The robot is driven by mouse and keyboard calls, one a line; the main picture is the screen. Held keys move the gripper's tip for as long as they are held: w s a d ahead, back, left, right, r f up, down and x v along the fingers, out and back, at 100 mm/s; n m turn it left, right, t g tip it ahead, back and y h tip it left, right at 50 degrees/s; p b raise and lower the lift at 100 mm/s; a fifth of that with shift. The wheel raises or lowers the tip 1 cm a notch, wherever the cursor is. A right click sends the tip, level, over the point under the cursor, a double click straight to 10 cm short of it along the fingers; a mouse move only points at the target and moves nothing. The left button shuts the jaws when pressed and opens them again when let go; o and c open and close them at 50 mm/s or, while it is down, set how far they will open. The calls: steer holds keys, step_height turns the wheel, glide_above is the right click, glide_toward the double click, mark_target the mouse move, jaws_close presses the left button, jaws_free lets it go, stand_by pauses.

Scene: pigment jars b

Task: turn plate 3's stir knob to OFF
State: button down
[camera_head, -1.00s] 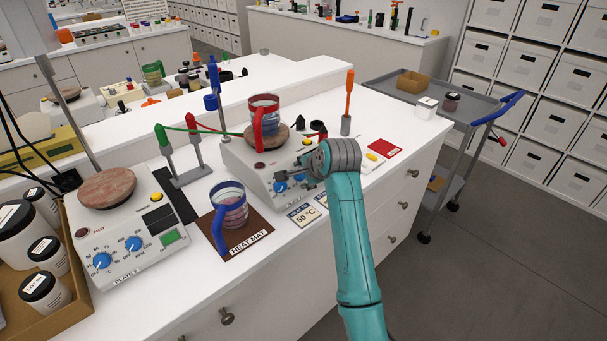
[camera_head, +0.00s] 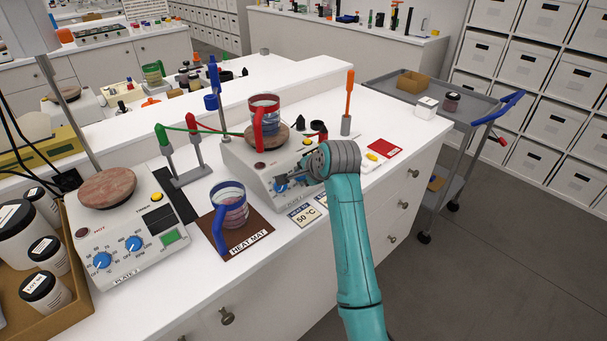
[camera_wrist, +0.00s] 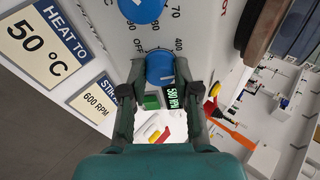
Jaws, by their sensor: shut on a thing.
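Plate 3 (camera_head: 238,160) is the white hotplate at the back; I cannot read its name label. A beaker with a red handle (camera_head: 265,115) stands on its round top. In the wrist view, its blue stir knob (camera_wrist: 160,67) sits between my fingertips, with OFF and 400 printed around it. My gripper (camera_wrist: 160,88) is shut on this knob; it also shows at plate 3's front panel in the head view (camera_head: 285,183). The heat knob (camera_wrist: 142,9) is beside it, cut off by the frame. The stir knob's pointer is not clear. A lit RPM display (camera_wrist: 173,102) is close by.
A blue-handled beaker (camera_head: 232,207) stands on the heat mat (camera_head: 252,238) left of my arm. Plate 2 (camera_head: 130,255) is further left. Cards reading 50 °C (camera_wrist: 42,42) and 600 RPM (camera_wrist: 97,101) lie before plate 3.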

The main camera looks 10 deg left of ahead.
steer(key=n+y, duration=0.1)
steer(key=n, duration=0.4)
steer(key=shift+d+f+n+t, duration=0.1)
steer(key=shift+n+t, duration=0.3)
steer(key=n+y, duration=0.1)
steer(key=n, duration=0.5)
steer(key=shift+d+n, duration=0.1)
steer(key=shift+n, duration=0.2)
steer(key=n, duration=0.3)
steer(key=n+y, duration=0.1)
steer(key=n, duration=0.2)
steer(key=shift+n+g+y, duration=0.3)
steer(key=shift+n+g, duration=0.1)
steer(key=n+g, duration=0.1)
steer(key=n, duration=0.5)
steer(key=shift+w+y, duration=0.1)
steer(key=shift+y, duration=0.2)
steer(key=shift+n, duration=0.3)
steer(key=c, duration=0.8)
jaws_free()
steer(key=shift+c, duration=0.2)
steer(key=shift+d, duration=0.1)
